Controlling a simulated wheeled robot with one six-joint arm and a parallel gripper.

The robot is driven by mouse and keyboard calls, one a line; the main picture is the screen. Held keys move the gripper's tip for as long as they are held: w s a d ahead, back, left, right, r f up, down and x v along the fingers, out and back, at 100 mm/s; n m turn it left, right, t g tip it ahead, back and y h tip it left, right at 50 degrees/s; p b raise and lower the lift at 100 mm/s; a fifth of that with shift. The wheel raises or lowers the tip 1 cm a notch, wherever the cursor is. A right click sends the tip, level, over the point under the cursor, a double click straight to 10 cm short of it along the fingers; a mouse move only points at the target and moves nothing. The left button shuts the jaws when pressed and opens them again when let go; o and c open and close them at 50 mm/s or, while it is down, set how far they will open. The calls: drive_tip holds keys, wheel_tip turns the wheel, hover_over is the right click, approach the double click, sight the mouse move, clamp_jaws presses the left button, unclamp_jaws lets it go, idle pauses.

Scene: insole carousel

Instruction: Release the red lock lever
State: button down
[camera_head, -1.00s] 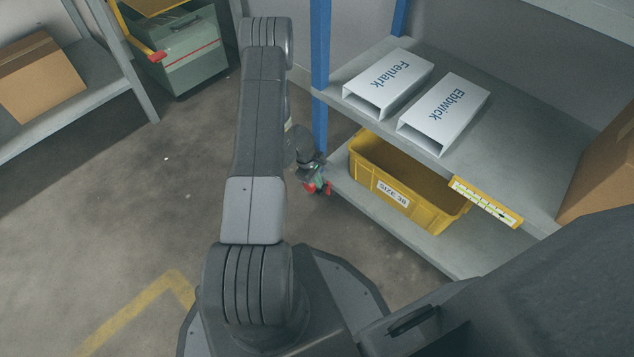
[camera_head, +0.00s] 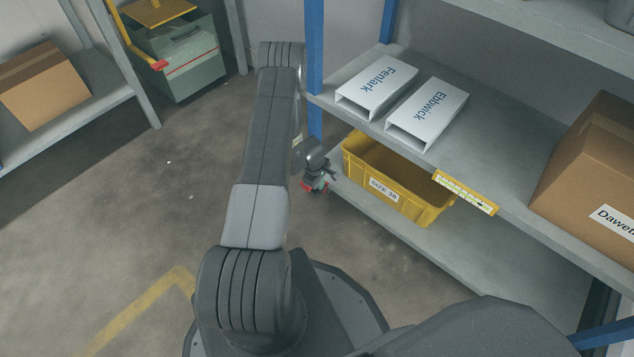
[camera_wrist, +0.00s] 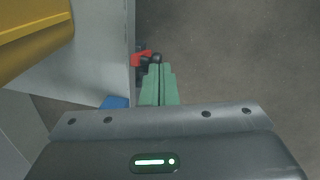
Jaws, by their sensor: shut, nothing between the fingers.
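The red lock lever (camera_wrist: 142,57) shows in the wrist view at the edge of the grey shelf, just left of my fingertips, with a dark round part by its right end. Red also shows low beside the shelf's blue post in the head view (camera_head: 307,187). My gripper (camera_wrist: 160,67) has green fingers, shut together and empty, close beside the lever. Whether they touch it I cannot tell. In the head view my gripper (camera_head: 320,186) is small and partly hidden by its wrist, near the lower shelf's left corner.
A yellow bin (camera_head: 420,208) labelled SIZE 38 stands on the lower shelf. Two white boxes, Fenlark (camera_head: 377,88) and Ebbwick (camera_head: 427,115), lie above it. A brown box (camera_head: 575,170) is at right. A green container (camera_head: 188,75) stands at back left. The left floor is clear.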

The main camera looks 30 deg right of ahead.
drive_tip(key=s+t+p, duration=0.1)
drive_tip(key=t+y+p, duration=0.1)
drive_tip(key=t, duration=0.1)
drive_tip(key=shift+s+d+f, duration=0.15)
drive_tip(key=shift+s+d, duration=0.2)
drive_tip(key=shift+s, duration=0.05)
drive_tip(key=shift+s+t+y, duration=0.15)
drive_tip(key=shift+t+y, duration=0.15)
drive_tip(key=s+f+t+b, duration=0.1)
drive_tip(key=s+d+t+b, duration=0.1)
drive_tip(key=s+f+t+y, duration=0.1)
drive_tip(key=shift+s+d+f+m+b, duration=0.25)
drive_tip(key=shift+d+f+m+b, duration=0.05)
drive_tip(key=shift+f+b, duration=0.1)
idle(0.4)
drive_tip(key=shift+w, duration=0.1)
